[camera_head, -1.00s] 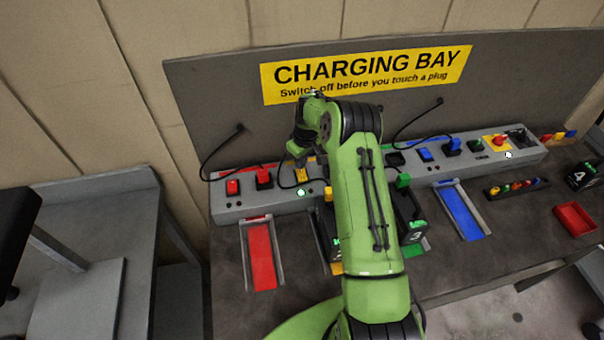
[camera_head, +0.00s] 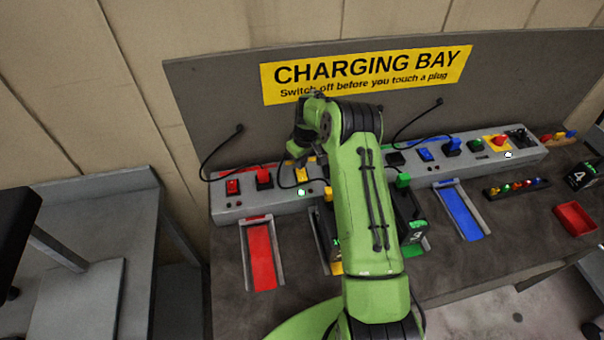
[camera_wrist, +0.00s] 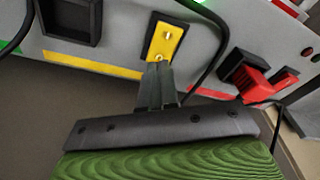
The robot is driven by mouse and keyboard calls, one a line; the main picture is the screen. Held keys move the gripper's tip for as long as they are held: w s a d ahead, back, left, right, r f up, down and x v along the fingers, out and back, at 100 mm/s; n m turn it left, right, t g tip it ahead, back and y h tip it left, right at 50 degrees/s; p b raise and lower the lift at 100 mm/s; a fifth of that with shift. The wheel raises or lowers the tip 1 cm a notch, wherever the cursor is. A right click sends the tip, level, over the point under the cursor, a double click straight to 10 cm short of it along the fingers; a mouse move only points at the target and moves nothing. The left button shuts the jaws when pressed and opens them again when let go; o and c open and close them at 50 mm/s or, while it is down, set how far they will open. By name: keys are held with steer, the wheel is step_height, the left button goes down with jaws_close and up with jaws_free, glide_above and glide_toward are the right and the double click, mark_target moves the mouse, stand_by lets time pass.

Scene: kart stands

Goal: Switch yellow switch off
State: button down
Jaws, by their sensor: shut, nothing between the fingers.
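The yellow switch (camera_wrist: 166,40) shows in the wrist view as a yellow rocker in a black frame on the grey charging strip. In the head view, the yellow switch (camera_head: 301,174) is partly covered by my wrist. My gripper (camera_wrist: 159,68) is shut and empty. Its fingertips overlap the lower end of the switch in the wrist view; I cannot tell whether they touch it. In the head view the fingertips are hidden. A green light (camera_head: 301,192) glows on the strip just below the yellow switch.
A red plug (camera_wrist: 256,80) stands close right of my fingers in the wrist view, with a black cable between. An empty black socket (camera_wrist: 72,20) is at the left. Red switch (camera_head: 232,187) and blue switch (camera_head: 424,154) sit along the strip. A numbered black block (camera_head: 408,215) stands beside my arm.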

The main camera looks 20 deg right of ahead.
steer(key=shift+f+b, duration=0.75)
steer(key=shift+f, duration=0.1)
stand_by(0.5)
steer(key=shift+r, duration=0.1)
step_height(320, 180, up, 7)
steer(key=p, duration=0.3)
steer(key=shift+p, duration=0.3)
stand_by(0.4)
